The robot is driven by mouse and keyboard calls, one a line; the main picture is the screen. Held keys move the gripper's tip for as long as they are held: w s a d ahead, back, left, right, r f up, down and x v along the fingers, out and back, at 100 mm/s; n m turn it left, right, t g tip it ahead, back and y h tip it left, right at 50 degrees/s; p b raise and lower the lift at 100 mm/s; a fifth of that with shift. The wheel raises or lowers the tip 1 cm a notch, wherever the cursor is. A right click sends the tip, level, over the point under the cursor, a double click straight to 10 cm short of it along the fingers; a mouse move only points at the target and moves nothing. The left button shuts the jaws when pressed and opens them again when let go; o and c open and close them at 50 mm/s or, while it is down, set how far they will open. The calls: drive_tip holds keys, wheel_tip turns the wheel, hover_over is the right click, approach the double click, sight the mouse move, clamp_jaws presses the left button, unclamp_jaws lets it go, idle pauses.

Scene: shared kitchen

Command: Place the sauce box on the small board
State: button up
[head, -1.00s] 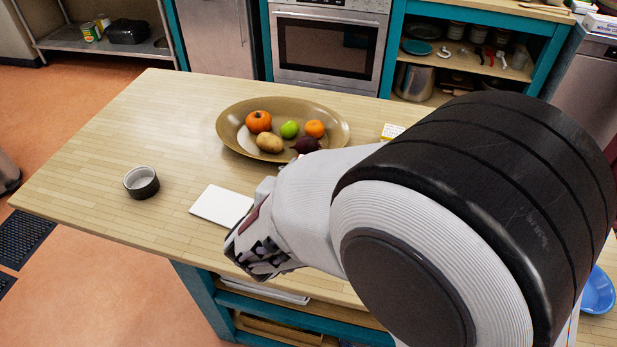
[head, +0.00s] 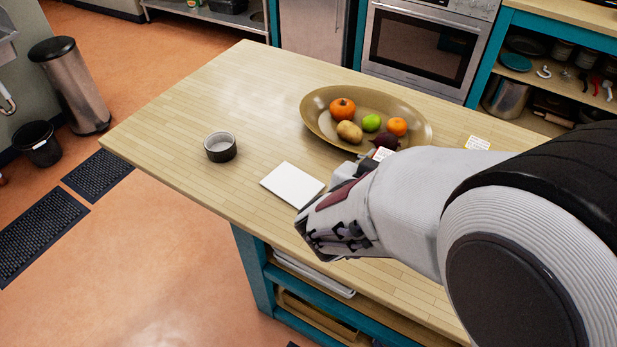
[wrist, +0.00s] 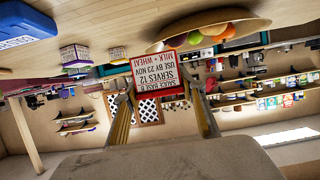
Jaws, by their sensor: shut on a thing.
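The sauce box (wrist: 157,75) is in my gripper, with a white label with dark print facing the wrist camera. My gripper (wrist: 160,88) is shut on it, one finger on each side. In the head view a small white piece of the box (head: 382,154) shows past the gripper; my wrist hides the rest. The small board (head: 293,184) is a white, flat rectangle on the wooden table, bare where it shows. My gripper is just right of the board in the head view, and its wrist overlaps the board's near right corner.
A brown oval dish (head: 318,112) with several fruits and vegetables stands behind the gripper. A small dark round bowl (head: 220,147) stands left of the board. Another box (head: 478,143) is at the right. The table's left part is clear.

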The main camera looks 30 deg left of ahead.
drive_tip(key=a+r+n+y, duration=0.2)
drive_tip(key=a+n+y, duration=0.25)
drive_tip(key=a, duration=0.65)
drive_tip(key=n+g+y, duration=0.4)
drive_tip(key=n+y, duration=0.1)
hover_over(292, 185)
drive_tip(key=shift+f+m, duration=0.25)
drive_tip(key=shift+f, duration=0.15)
drive_tip(key=shift+f, duration=0.15)
drive_tip(key=shift+f, duration=3)
drive_tip(key=shift+f, duration=0.1)
drive_tip(key=shift+f, duration=1.75)
drive_tip(key=shift+f, duration=0.1)
